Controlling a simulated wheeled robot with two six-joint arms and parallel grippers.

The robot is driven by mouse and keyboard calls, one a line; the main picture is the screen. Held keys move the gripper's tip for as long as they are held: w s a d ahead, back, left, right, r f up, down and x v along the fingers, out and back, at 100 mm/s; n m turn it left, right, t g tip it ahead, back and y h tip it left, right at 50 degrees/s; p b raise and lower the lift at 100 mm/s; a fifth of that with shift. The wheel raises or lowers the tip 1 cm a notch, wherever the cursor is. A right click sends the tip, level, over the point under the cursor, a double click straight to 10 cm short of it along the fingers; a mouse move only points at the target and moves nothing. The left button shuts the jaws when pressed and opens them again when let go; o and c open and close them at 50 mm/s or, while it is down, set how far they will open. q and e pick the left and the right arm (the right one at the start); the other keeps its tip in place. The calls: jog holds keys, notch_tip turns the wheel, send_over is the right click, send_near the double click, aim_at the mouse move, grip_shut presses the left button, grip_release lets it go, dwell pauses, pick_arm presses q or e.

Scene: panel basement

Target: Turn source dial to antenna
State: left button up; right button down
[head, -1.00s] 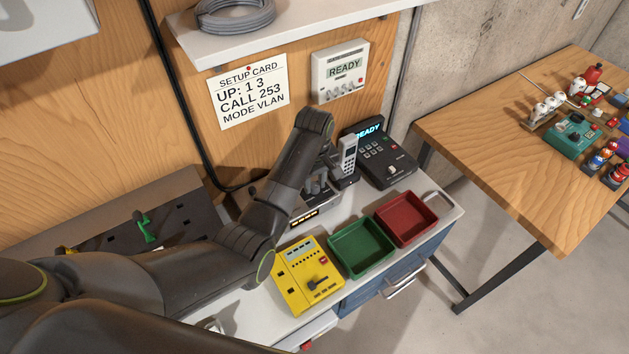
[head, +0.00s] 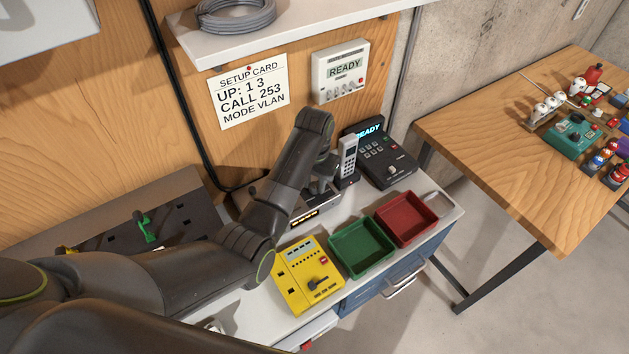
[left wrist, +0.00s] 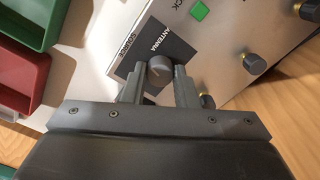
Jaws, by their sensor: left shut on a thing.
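The source dial (left wrist: 158,69) is a dark round knob on a black plate (left wrist: 128,66) printed SOURCE and ANTENNA in the left wrist view. My left gripper (left wrist: 157,76) has a finger on each side of the knob and is shut on it. The knob's pointer is too small to read surely. In the head view my left gripper (head: 322,186) reaches down to a low unit (head: 316,214) with a lit front strip. My arm hides much of that unit, and the dial cannot be made out there. My right gripper is not in view.
A handset (head: 347,160) and a dark desk phone (head: 382,155) stand close to the right of the gripper. A green tray (head: 361,270), a red tray (head: 407,243) and a yellow box (head: 300,293) sit in front. A wall panel (head: 340,97) hangs behind.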

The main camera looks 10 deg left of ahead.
pick_arm(q)
jog(key=m, duration=0.6)
jog(key=shift+r, duration=0.1)
dwell(0.5)
jog(key=o, duration=1)
jog(key=shift+w, duration=0.1)
